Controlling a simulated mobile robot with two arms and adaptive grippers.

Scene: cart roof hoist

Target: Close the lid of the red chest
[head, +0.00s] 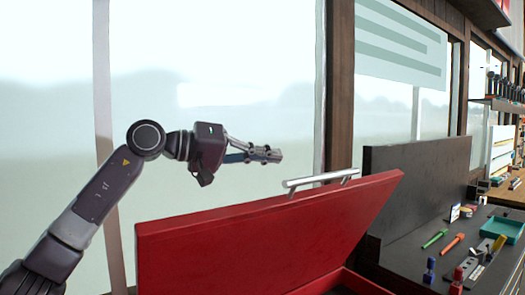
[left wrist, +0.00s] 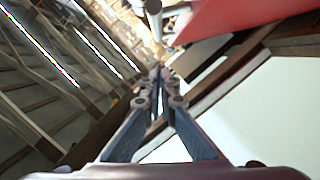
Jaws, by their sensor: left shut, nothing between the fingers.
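The red chest's lid (head: 260,235) stands raised, its broad face toward me. A silver bar handle (head: 320,179) sits along its top edge. Part of the open chest body (head: 362,285) shows at the bottom; the rest is cut off. My left gripper (head: 272,154) is shut and empty, above and left of the handle, apart from the lid in the picture. In the left wrist view the closed fingertips (left wrist: 161,74) point toward a grey bar (left wrist: 153,12), which looks like the handle, with the red lid (left wrist: 222,18) beside it. My right gripper is not in view.
Large windows (head: 220,60) stand behind the lid. To the right is a dark workbench (head: 405,250) with a black back panel (head: 420,170). Loose tools and a green tray (head: 503,229) lie on it. Air around my left gripper looks clear.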

